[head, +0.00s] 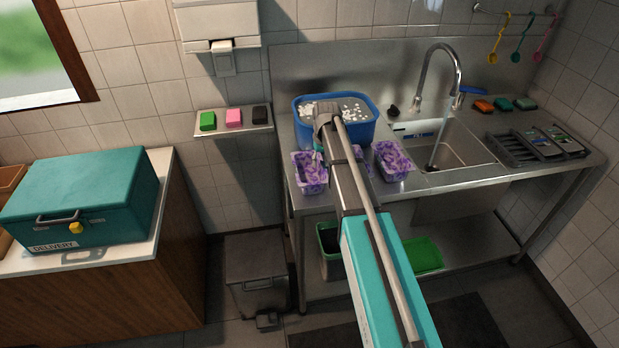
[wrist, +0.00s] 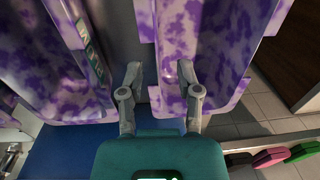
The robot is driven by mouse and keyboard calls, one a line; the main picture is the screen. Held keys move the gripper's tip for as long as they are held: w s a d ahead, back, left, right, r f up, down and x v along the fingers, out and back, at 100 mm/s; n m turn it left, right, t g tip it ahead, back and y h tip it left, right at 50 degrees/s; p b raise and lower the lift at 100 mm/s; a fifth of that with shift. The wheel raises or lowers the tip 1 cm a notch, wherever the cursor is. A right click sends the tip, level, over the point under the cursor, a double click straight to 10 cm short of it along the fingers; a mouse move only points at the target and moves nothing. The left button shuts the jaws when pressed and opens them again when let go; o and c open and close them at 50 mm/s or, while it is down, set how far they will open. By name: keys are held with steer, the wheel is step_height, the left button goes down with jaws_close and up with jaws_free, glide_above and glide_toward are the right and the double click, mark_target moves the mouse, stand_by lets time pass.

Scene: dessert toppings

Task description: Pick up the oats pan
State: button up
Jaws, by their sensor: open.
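Purple-and-white mottled pans stand on the steel counter: one at the left (head: 310,175), one at the right (head: 393,161), and one between them mostly hidden by my arm. I cannot tell which is the oats pan. In the wrist view, my gripper (wrist: 160,74) is open, its fingers spread around the near side wall of the right-hand pan (wrist: 222,60). One finger is in the gap between pans, the other over that pan. I cannot tell whether they touch it.
A blue tub (head: 362,133) with white foam stands behind the pans. The sink (head: 455,150) and a dark rack (head: 530,146) are to the right. A wall shelf (head: 219,131) holds sponges. A teal delivery box (head: 85,195) sits on the left counter, with a grey bin (head: 257,270) below.

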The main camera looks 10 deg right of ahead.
mark_target(320, 177)
steer(key=shift+f, duration=0.15)
steer(key=shift+f+b, duration=2.5)
steer(key=shift+b, duration=0.1)
jaws_close()
